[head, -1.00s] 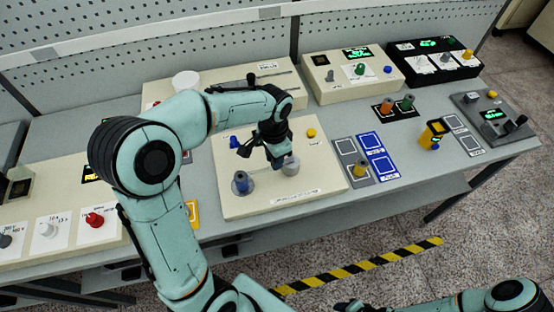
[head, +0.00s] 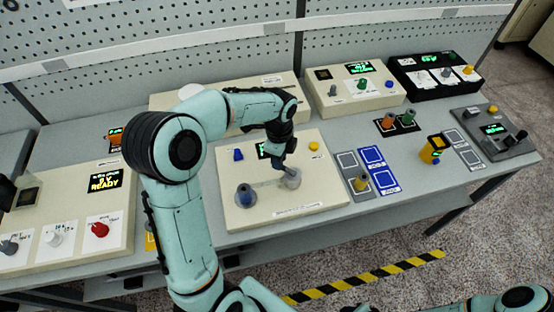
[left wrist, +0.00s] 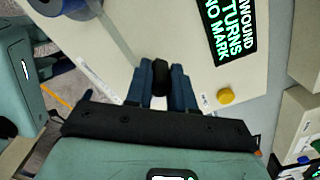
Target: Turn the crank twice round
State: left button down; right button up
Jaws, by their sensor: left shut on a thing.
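The cream winding panel (head: 300,202) stands mid-bench. It has a grey-based blue spindle (head: 245,196), a grey round part (head: 291,179), a yellow button (head: 314,146) and a display. My left gripper (head: 281,164) is over the panel beside the grey round part. In the left wrist view its two dark blue fingers (left wrist: 161,90) are shut on a black crank knob (left wrist: 160,72). The gripper hides part of the crank in the head view. My right arm shows at the bottom right; its jaws are not clear.
A blue knob (head: 238,155) stands at the panel's back left. To the right are marked pads (head: 372,155) and a yellow-topped piece (head: 360,183). A control box with a red knob (head: 100,230) is at the left. Cream and black boxes stand behind.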

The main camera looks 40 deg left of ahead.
pick_arm(q)
jog(key=shift+w+r+m, duration=0.1)
jog(key=shift+w+m, duration=0.55)
jog(key=shift+m, duration=0.65)
jog(key=c, duration=1)
grip_release()
jog(key=shift+o, duration=0.2)
notch_tip(320, 180, up, 13)
jog(key=shift+r, duration=0.2)
